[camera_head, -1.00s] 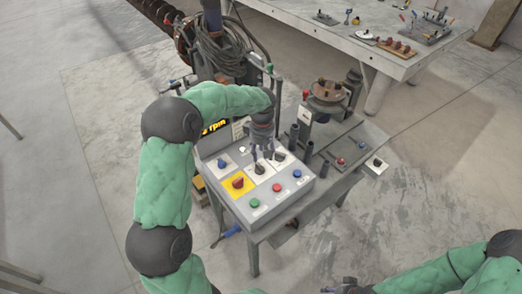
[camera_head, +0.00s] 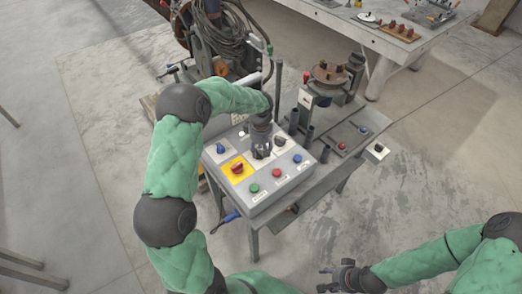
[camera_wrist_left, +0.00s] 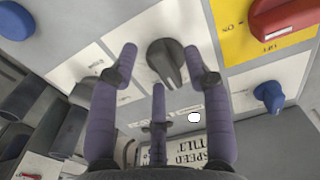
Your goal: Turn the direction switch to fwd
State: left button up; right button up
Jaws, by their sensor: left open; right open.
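The control panel (camera_head: 245,205) stands on a small table. A black rotary knob (camera_wrist_left: 166,62) on a white plate is in the middle of the left wrist view; its label is not readable, so I cannot tell if it is the direction switch. My left gripper (camera_head: 261,153) is open over this knob. In the left wrist view its fingers (camera_wrist_left: 163,80) stand around the knob with gaps showing. In the head view the gripper hides this knob. My right gripper (camera_head: 335,277) is open and empty at the bottom, away from the panel.
Beside the knob are a red switch on a yellow plate (camera_head: 237,168), a blue knob (camera_head: 221,148) and another dark knob (camera_head: 280,141). Green (camera_head: 254,188), red (camera_head: 276,173) and blue (camera_head: 297,158) buttons line the front.

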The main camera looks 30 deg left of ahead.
pick_arm(q)
jog(key=shift+f, duration=0.1)
grip_shut()
jog(key=shift+m, duration=0.3)
jog(key=m+p, duration=0.1)
jog(key=m, duration=0.3)
jog(key=shift+s+d, duration=0.1)
jog(key=shift+s, duration=0.05)
jog(key=shift+s+m+p, duration=0.1)
jog(key=shift+m+p, duration=0.3)
jog(key=shift+m, duration=1.8)
